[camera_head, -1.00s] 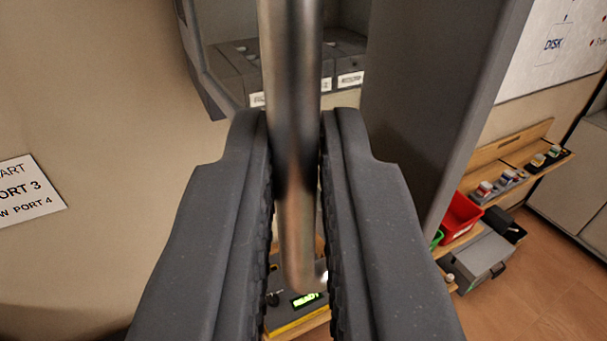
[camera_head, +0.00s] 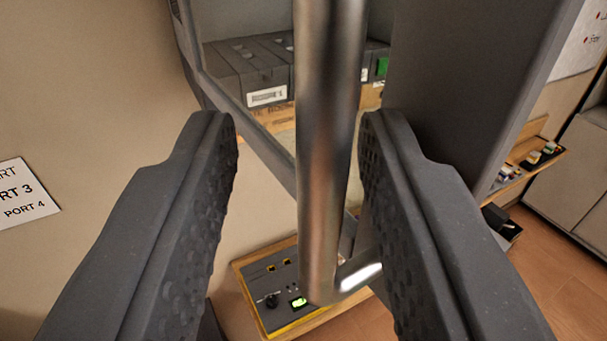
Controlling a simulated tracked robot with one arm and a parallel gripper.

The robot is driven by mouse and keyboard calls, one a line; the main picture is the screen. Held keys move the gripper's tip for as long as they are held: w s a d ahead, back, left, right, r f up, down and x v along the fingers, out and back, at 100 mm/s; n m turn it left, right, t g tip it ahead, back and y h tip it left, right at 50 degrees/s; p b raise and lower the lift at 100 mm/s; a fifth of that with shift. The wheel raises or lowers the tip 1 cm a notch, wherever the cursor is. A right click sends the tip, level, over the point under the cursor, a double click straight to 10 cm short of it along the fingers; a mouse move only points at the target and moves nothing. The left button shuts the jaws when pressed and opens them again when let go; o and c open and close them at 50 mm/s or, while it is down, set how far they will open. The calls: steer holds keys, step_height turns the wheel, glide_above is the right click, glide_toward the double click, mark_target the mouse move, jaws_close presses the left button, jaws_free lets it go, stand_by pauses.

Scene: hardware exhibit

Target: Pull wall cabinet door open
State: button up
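The wall cabinet door (camera_head: 465,80) is a grey panel standing ajar on the right, and the cabinet interior shows to its left. Its metal bar handle (camera_head: 330,150) runs upright through the middle of the view and bends toward the door at its lower end. My gripper (camera_head: 298,125) is open, with one finger on each side of the handle. A wide gap shows between the handle and the left finger; the right finger is close to the handle, and I cannot tell whether it touches. The upper end of the handle is out of view.
Dark boxes with labels (camera_head: 248,75) stand inside the cabinet. Below is a control panel (camera_head: 285,290) with a lit green display. A small shelf (camera_head: 535,155) with several items is at the right. A white sign (camera_head: 22,195) hangs on the bare wall at left.

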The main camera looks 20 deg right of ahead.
steer(key=shift+s+r, duration=0.1)
steer(key=shift+s, duration=0.15)
steer(key=p+v, duration=0.1)
steer(key=v, duration=1.2)
steer(key=shift+s+a, duration=0.15)
steer(key=shift+s, duration=0.2)
